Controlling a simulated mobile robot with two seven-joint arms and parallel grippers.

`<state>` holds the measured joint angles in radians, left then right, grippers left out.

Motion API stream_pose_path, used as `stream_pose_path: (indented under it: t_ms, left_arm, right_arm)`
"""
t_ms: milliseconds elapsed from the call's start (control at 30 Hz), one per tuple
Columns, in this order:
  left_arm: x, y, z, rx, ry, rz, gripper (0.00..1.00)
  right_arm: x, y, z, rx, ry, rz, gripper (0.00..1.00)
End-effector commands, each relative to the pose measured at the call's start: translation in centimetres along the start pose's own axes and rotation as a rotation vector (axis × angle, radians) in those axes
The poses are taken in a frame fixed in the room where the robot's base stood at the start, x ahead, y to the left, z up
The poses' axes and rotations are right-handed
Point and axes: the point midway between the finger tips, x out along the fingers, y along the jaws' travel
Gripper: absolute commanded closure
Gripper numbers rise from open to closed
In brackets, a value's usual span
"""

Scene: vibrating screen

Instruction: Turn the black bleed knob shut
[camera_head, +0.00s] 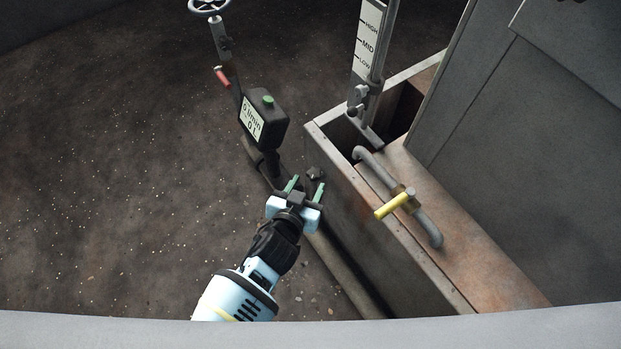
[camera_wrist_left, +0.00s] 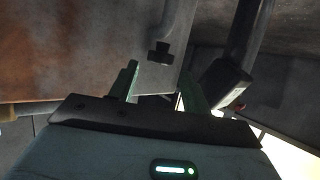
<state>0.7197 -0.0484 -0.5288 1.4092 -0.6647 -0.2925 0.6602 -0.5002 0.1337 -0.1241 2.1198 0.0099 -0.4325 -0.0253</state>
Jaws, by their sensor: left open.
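The black bleed knob (camera_head: 315,173) sticks out from the side of the metal trough, low near its corner. In the left wrist view it is a small dark cross-shaped knob (camera_wrist_left: 160,51) below a grey pipe, just beyond the fingertips and roughly between them. My left gripper (camera_head: 306,186) has two green fingers spread apart with nothing between them. They point at the knob with a small gap seeming to remain, though the exact distance is hard to tell. The fingers also show in the left wrist view (camera_wrist_left: 160,78). My right gripper is not in view.
A black meter box (camera_head: 264,120) with a green button stands on a pipe left of the knob. A yellow-handled valve (camera_head: 396,203) sits on the rusty trough (camera_head: 335,150) at the right. A level gauge (camera_head: 369,40) rises behind. Open dark floor lies left.

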Motion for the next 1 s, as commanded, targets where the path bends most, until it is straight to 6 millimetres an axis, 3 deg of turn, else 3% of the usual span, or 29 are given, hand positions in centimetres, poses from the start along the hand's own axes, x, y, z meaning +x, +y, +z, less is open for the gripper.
stream_pose_path:
  t_ms: [233,600,833,1000]
  left_arm:
    - [2.9,0.0,0.1,0.0,0.0,0.001,0.52]
    - [3.3,0.0,0.0,0.0,0.0,0.0,0.52]
    - [3.3,0.0,0.0,0.0,0.0,0.0,0.81]
    - [3.3,0.0,-0.1,0.003,0.0,0.006,0.83]
  right_arm:
    - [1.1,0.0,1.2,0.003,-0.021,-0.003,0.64]
    - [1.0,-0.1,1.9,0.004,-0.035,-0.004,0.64]
    - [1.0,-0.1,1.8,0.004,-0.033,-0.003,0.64]
    - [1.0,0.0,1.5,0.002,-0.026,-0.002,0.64]
